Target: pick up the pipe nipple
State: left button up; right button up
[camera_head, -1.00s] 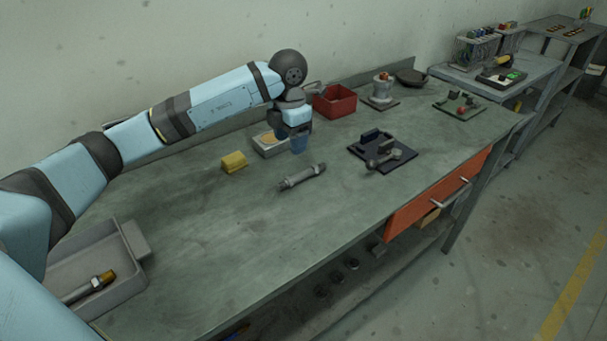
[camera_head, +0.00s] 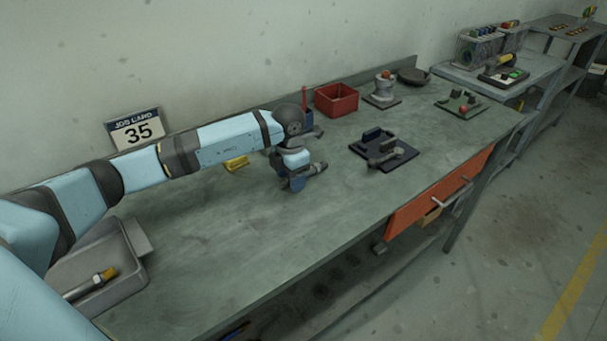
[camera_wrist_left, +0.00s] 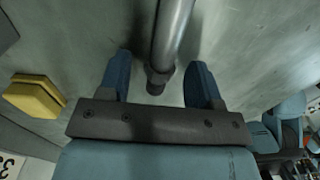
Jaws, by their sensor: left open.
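The pipe nipple, a grey metal cylinder, lies on the workbench. In the head view my left gripper (camera_head: 292,184) hides most of it, and only its right end (camera_head: 319,167) shows. In the left wrist view the pipe nipple (camera_wrist_left: 171,40) runs from the top edge down to between the blue fingers. My left gripper (camera_wrist_left: 160,82) is open, with one finger on each side of the pipe's near end. Gaps show between pipe and fingers in that view. My right gripper is not in view.
A yellow block (camera_head: 236,163) lies left of the gripper, also in the wrist view (camera_wrist_left: 35,96). A dark plate with parts (camera_head: 385,151) and a red bin (camera_head: 336,99) stand to the right. A grey tray (camera_head: 130,275) holds a tool. The bench's front middle is clear.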

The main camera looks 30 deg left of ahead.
pick_arm(q)
jog(key=shift+r, duration=0.1)
jog(key=c, duration=1)
